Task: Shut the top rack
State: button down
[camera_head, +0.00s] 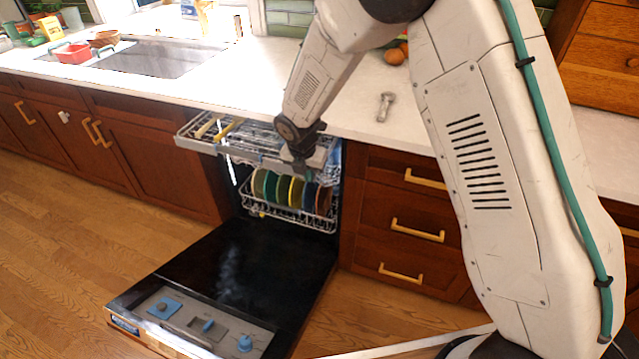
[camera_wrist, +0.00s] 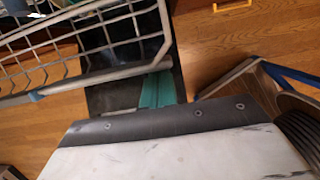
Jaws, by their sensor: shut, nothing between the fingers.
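The top rack (camera_head: 196,144) is a grey wire basket, slid out of the dishwasher past the counter edge, with yellowish items lying at its left end. My gripper (camera_head: 300,172) is at the right end of the rack's front, pointing down, and holds nothing. It is shut, though its fingertips are small and partly hidden in the head view. Whether it touches the rack cannot be told. In the wrist view the wire rack (camera_wrist: 120,72) fills the upper left. My arm covers part of the scene on the right.
The dishwasher door (camera_head: 245,262) is folded down and open. The lower rack (camera_head: 285,213) holds several coloured plates inside. Drawers with yellow handles (camera_head: 418,230) stand to the right. The floor at left is clear.

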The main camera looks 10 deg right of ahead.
jog(key=w+d, duration=0.1)
jog(key=w, duration=0.1)
jog(key=w+d, duration=0.1)
jog(key=w, duration=0.2)
jog(key=w+d, duration=0.2)
jog(key=shift+w, duration=0.15)
